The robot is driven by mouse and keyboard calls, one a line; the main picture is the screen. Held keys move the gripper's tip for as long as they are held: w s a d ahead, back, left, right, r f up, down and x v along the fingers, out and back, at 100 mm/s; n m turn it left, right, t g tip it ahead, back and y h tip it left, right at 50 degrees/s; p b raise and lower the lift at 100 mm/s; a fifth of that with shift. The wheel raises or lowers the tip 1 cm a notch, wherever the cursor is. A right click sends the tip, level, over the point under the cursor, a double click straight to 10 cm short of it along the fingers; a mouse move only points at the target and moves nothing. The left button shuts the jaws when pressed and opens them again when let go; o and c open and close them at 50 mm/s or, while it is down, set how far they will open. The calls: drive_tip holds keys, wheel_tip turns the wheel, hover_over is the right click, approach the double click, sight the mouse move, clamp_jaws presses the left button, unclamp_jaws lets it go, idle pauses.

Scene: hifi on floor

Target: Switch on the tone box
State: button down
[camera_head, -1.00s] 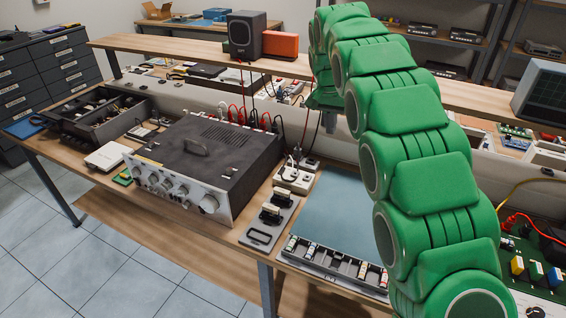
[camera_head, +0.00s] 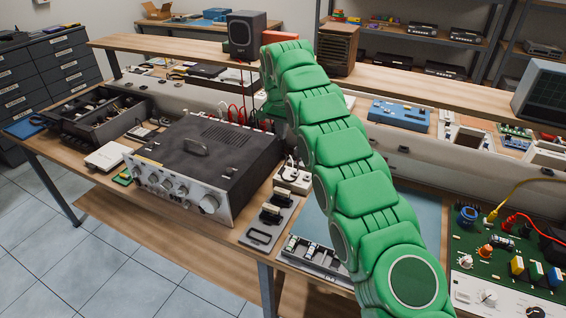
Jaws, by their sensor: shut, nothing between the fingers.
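A wide dark box with a silver front panel of knobs (camera_head: 205,160) stands on the bench left of my arm. It is the unit that looks most like a tone box, but I read no name on it. Its knobs (camera_head: 180,190) face the front edge; I cannot tell any switch position. My green arm rises from the bottom right and bends over at the top. My gripper (camera_head: 276,108), at the arm's far end, hangs beyond the box's back right corner, partly hidden by the arm. It is shut and holds nothing.
A speaker (camera_head: 246,36) and a brown slatted wooden box (camera_head: 339,48) stand on the raised shelf. Red and dark cables (camera_head: 240,112) rise behind the dark box. A green circuit board (camera_head: 487,262) lies at right. A blue mat (camera_head: 428,212) is partly behind my arm.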

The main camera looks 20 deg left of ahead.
sight(283, 169)
drive_tip(key=shift+a+f, duration=0.1)
drive_tip(key=shift+a, duration=0.05)
drive_tip(key=f, duration=0.4)
drive_tip(key=w+f, duration=0.1)
drive_tip(key=f, duration=0.9)
drive_tip(key=shift+w, duration=0.35)
drive_tip(key=shift+w+f, duration=0.1)
drive_tip(key=shift+f, duration=0.05)
drive_tip(key=shift+s+f, duration=0.1)
drive_tip(key=shift+s, duration=0.8)
drive_tip(key=shift+r, duration=0.2)
